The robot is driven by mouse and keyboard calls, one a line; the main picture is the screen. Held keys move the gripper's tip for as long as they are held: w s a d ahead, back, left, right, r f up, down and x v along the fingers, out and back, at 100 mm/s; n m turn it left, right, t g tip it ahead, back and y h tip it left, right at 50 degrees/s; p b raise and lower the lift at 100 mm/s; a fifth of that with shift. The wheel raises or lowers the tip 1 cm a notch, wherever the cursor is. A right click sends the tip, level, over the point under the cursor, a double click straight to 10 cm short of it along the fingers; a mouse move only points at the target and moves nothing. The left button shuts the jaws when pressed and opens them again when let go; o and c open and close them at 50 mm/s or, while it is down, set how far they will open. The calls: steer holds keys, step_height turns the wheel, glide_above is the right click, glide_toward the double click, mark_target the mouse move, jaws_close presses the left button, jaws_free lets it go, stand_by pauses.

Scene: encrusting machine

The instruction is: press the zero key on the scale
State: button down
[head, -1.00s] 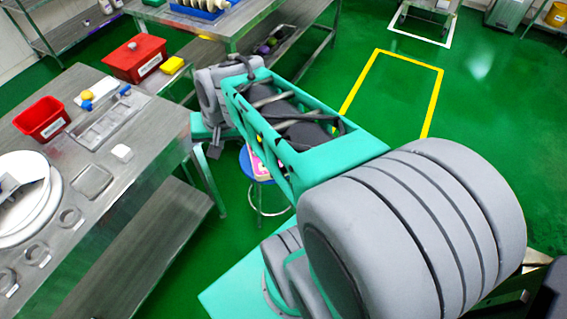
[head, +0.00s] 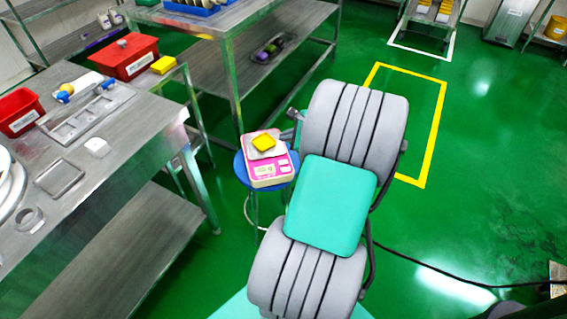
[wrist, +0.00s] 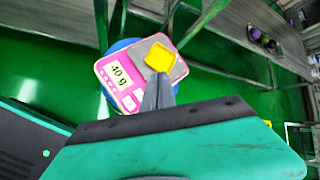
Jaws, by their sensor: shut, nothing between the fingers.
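The scale (head: 269,172) is pink and white and stands on a round blue stool (head: 241,170). A yellow block (head: 264,143) lies on its metal pan. The wrist view shows the scale (wrist: 112,72) too, with the yellow block (wrist: 160,57) on the pan and the display reading 40 g. Small keys show on the pink panel, but I cannot tell which is the zero key. My gripper (wrist: 157,80) is shut and empty. Its fingers overlap the scale's near edge in the wrist view; contact is not visible. In the head view my arm mostly hides the gripper.
A steel table (head: 115,150) stands left of the stool, with red bins (head: 127,57) and a yellow sponge-like block (head: 164,64) nearby. Another steel table (head: 210,20) stands behind. Green floor is open to the right, with a black cable (head: 440,270) across it.

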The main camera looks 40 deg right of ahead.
steer(key=b, duration=0.8)
glide_above(285, 164)
step_height(285, 164, down, 7)
steer(key=shift+d+r, duration=0.1)
steer(key=shift+r, duration=0.05)
steer(key=shift+f, duration=1.05)
steer(key=shift+f, duration=0.15)
stand_by(0.4)
steer(key=shift+f, duration=0.3)
steer(key=shift+f, duration=0.3)
stand_by(0.6)
steer(key=shift+r+p, duration=0.7)
steer(key=shift+p, duration=0.4)
